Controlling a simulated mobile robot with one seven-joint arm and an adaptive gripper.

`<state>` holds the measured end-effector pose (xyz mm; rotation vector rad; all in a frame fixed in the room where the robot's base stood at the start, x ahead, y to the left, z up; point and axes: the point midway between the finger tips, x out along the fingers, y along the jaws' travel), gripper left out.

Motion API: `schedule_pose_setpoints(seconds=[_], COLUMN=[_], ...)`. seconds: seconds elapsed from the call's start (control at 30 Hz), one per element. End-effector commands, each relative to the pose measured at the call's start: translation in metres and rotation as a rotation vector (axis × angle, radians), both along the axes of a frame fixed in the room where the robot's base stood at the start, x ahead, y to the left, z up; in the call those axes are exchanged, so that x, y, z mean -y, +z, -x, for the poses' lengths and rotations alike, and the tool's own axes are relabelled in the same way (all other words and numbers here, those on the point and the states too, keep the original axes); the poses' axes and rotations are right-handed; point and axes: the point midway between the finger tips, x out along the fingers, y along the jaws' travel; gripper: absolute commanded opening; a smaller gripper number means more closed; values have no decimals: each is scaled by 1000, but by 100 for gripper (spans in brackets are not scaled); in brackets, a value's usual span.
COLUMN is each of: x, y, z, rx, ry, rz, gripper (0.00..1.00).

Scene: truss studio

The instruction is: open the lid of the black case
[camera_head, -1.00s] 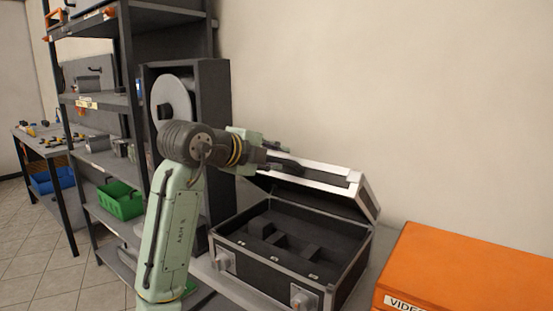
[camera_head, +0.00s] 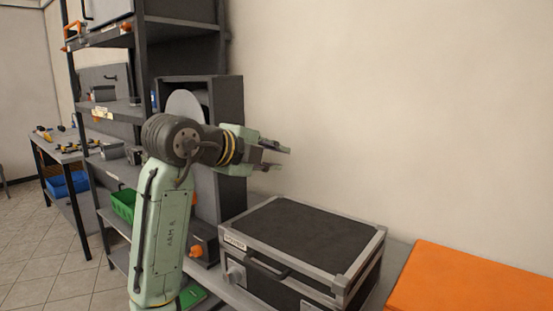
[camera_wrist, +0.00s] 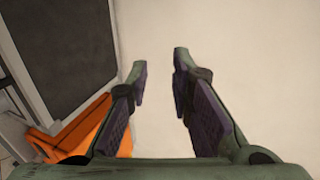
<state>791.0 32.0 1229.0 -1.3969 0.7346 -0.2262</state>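The black case (camera_head: 305,238) has silver metal edges and a dark top panel. It stands on a grey surface against the wall, with its lid (camera_head: 309,228) down over the body, so the inside is hidden. A handle (camera_head: 268,268) and a metal latch (camera_head: 235,273) show on its front. My gripper (camera_head: 283,158) is above the case's back left part, apart from the lid, pointing right. Its two fingers are spread with nothing between them, as the wrist view also shows (camera_wrist: 160,65). In the wrist view, the dark case panel (camera_wrist: 65,45) is at upper left.
An orange case (camera_head: 470,280) stands right of the black case; it also shows in the wrist view (camera_wrist: 75,130). A dark shelf rack (camera_head: 190,45) with a green bin (camera_head: 123,205) is at left. The wall (camera_head: 400,110) is close behind; the air above the lid is clear.

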Motion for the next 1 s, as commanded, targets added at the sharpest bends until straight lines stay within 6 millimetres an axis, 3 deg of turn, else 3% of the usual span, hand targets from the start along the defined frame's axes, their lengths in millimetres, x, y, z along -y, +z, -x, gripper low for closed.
schedule_pose_setpoints(seconds=[0.43,1.0], x=[-12,-14], y=[23,25], z=[15,16], rx=[1,6], ry=[1,10], rz=[0,13], gripper=[21,21])
